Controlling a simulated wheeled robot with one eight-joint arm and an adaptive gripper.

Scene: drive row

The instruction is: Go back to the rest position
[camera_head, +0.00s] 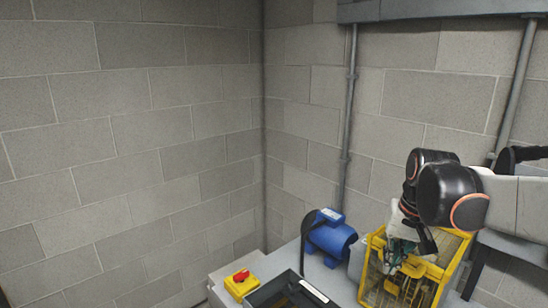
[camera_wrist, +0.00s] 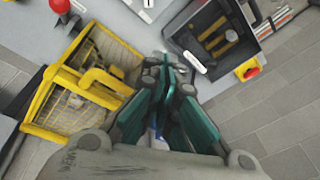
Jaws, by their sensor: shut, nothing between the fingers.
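My gripper (camera_wrist: 172,72) is shut and empty in the wrist view, its teal fingers together above the grey bench top. In the head view my gripper (camera_head: 412,240) hangs down from the dark arm joints, in front of or over the yellow guard cage (camera_head: 447,277); I cannot tell how close it is. The cage, with mesh sides and a yellow handle, also shows at the left of the wrist view (camera_wrist: 40,112). No marker for a rest position shows.
A blue motor (camera_head: 330,240) stands on the bench left of the cage. A black tray (camera_wrist: 203,29) holds several tools. A yellow box with a red button (camera_head: 241,284) sits beside the tray. A red knob (camera_wrist: 60,6) stands near the cage. Block walls rise behind.

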